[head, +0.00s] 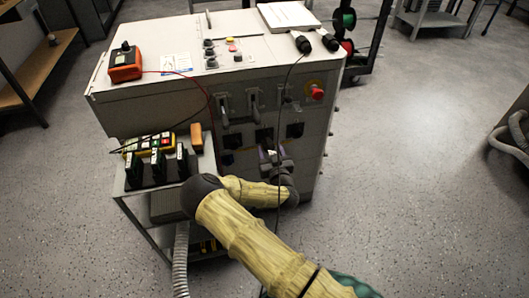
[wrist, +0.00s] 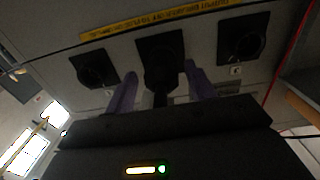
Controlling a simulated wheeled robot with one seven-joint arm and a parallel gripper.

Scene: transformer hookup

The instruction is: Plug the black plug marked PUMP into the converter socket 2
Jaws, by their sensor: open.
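The grey converter cabinet (head: 178,105) has a row of dark square sockets on its front. In the wrist view three show: a left socket (wrist: 95,68), a middle socket (wrist: 160,52) and a right socket (wrist: 242,37). A dark plug-like body (wrist: 160,84) is at the middle socket, between my fingers; its marking is unreadable and I cannot tell how deep it sits. My gripper (wrist: 160,88) is open, with a purple finger on either side of that body. In the head view my gripper (head: 270,155) is at the cabinet front, partly hidden by my arm.
Two black plugs (head: 303,43) (head: 328,40) lie on the cabinet top; a black cable hangs down the front near my arm. An orange meter (head: 125,64) has a red lead. Several black blocks (head: 158,167) stand on the left shelf.

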